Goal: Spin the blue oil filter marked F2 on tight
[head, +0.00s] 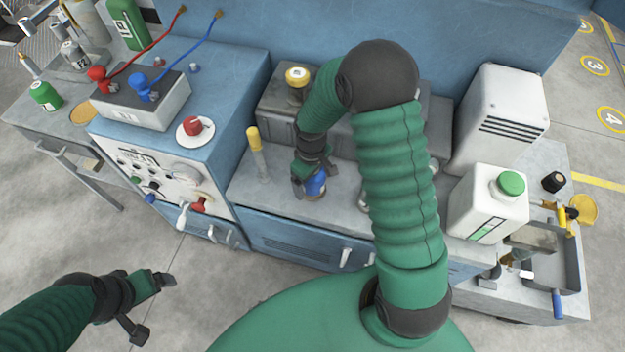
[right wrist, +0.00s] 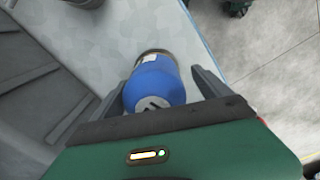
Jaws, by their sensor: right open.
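The blue oil filter (head: 316,185) stands on the grey deck of the blue machine in the head view, partly hidden by my right gripper (head: 309,190). In the right wrist view the blue filter (right wrist: 154,84) lies between the two open fingers of my right gripper (right wrist: 160,90), with a gap showing on the right side. Its marking cannot be read. My left gripper (head: 150,305) is at the lower left in the head view, over the floor and away from the machine, with its fingers apart and nothing between them.
A yellow-topped dipstick (head: 255,152) stands left of the filter. A control box (head: 170,150) with knobs is farther left. A white jug with green cap (head: 488,203) stands at right, near a grey tray (head: 548,262).

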